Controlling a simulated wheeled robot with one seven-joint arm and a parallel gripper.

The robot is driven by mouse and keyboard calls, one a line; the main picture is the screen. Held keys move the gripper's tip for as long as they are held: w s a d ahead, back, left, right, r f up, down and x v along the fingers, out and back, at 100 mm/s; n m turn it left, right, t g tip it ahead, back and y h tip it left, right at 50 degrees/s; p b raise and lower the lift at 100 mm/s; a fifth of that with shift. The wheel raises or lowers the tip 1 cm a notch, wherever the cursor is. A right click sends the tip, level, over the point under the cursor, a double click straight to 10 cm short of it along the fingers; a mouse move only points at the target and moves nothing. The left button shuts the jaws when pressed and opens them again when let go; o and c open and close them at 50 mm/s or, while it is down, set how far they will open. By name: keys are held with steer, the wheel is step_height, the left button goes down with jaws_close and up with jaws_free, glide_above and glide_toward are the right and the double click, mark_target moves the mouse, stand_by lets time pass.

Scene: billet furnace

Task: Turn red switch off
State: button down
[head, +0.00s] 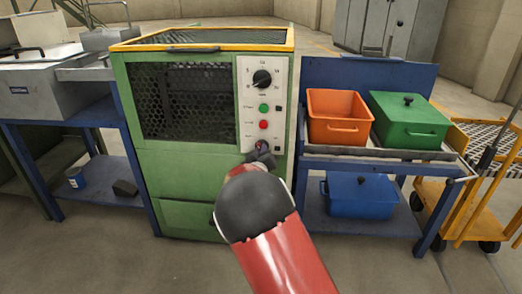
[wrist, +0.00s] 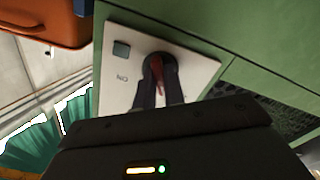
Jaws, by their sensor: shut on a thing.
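The red switch (wrist: 158,76) is a small red lever on a dark round base, low on the white control panel (head: 253,112) of the green furnace (head: 190,165). In the wrist view the two dark fingers of my gripper (wrist: 160,90) are shut on the lever, one on each side. The word ON is printed on the panel beside it, next to a grey-green square. In the head view my gripper (head: 262,152) is at the bottom of the panel, and my arm hides part of the furnace front below it.
Above the switch are a red button (head: 263,125), a green button (head: 263,108) and a black dial (head: 262,78). A blue cart to the right holds an orange bin (head: 338,112) and a lidded green bin (head: 408,122). A blue bin (head: 360,196) sits on its lower shelf.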

steer(key=shift+n+p, duration=0.3)
steer(key=shift+n, duration=0.8)
steer(key=c, duration=1.5)
jaws_free()
steer(key=s, duration=0.7)
steer(key=shift+s+a, duration=0.15)
steer(key=shift+s, duration=0.25)
